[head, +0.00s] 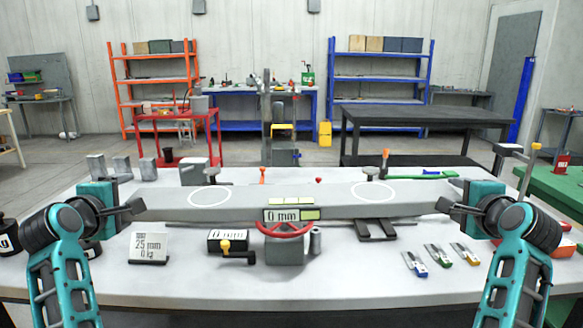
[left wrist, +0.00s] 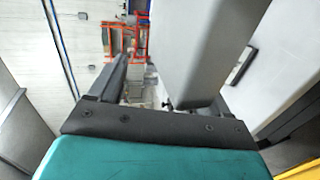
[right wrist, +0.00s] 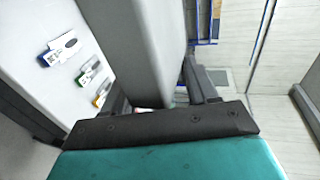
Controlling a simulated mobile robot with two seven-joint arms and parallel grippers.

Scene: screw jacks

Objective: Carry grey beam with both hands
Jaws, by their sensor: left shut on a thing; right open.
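The long grey beam (head: 330,203) lies level across the table, with a white ring marked near each end. My left gripper (head: 130,208) is shut on its left end; the beam also shows against the fingers in the left wrist view (left wrist: 200,45). My right gripper (head: 453,210) is at the right end, open, and the beam (right wrist: 140,45) shows between its fingers in the right wrist view. A jack (head: 284,248) with a red handwheel and a 0 mm display stands at the beam's middle. What supports the beam underneath is partly hidden.
The white table (head: 180,290) holds a 25 mm 0 kg sign (head: 149,247), a 0 mm box with a yellow-knobbed crank (head: 229,242), a dark stand (head: 376,230) and several small coloured tools (head: 439,256) in front. Grey blocks (head: 194,171) stand behind the beam.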

